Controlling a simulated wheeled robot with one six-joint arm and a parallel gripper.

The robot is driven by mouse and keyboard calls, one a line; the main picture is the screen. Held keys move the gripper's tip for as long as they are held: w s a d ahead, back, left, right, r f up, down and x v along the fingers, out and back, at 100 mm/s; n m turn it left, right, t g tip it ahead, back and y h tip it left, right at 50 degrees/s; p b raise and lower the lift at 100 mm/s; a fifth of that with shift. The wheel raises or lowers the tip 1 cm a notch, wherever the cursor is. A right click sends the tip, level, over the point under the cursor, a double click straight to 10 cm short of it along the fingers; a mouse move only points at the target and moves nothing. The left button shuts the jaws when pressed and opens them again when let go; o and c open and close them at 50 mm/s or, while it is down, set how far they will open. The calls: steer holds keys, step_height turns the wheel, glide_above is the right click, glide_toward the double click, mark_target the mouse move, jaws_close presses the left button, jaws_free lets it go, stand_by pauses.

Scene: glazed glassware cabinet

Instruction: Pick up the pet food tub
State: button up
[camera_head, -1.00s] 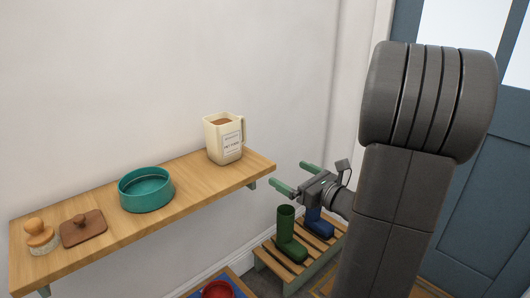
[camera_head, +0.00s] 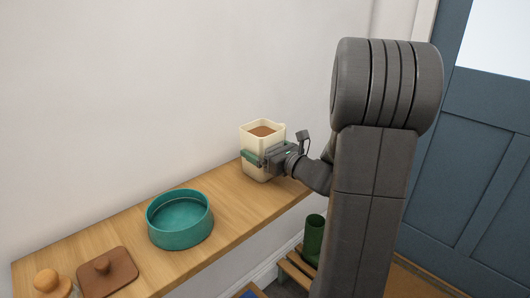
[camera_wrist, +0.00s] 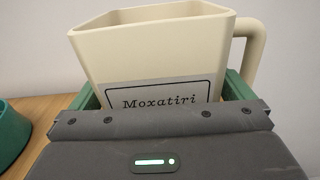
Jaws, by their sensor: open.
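The pet food tub (camera_head: 263,135) is a cream, square-sided container with brown food inside. It stands upright at the right part of the wooden shelf. I cannot tell whether the fingers touch the tub.
The wooden shelf (camera_head: 225,218) runs along the wall. A teal bowl (camera_head: 180,222) stands left of the tub, with a brown lidded or knobbed board (camera_head: 108,272) and a wooden-knobbed brush (camera_head: 48,282) farther left. A green boot (camera_head: 314,238) stands below the shelf at right.

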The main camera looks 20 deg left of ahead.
steer(key=c, duration=1.1)
steer(key=shift+r, duration=0.25)
steer(key=shift+c, duration=0.2)
step_height(320, 180, up, 10)
steer(key=p, duration=0.2)
steer(key=shift+f, duration=0.25)
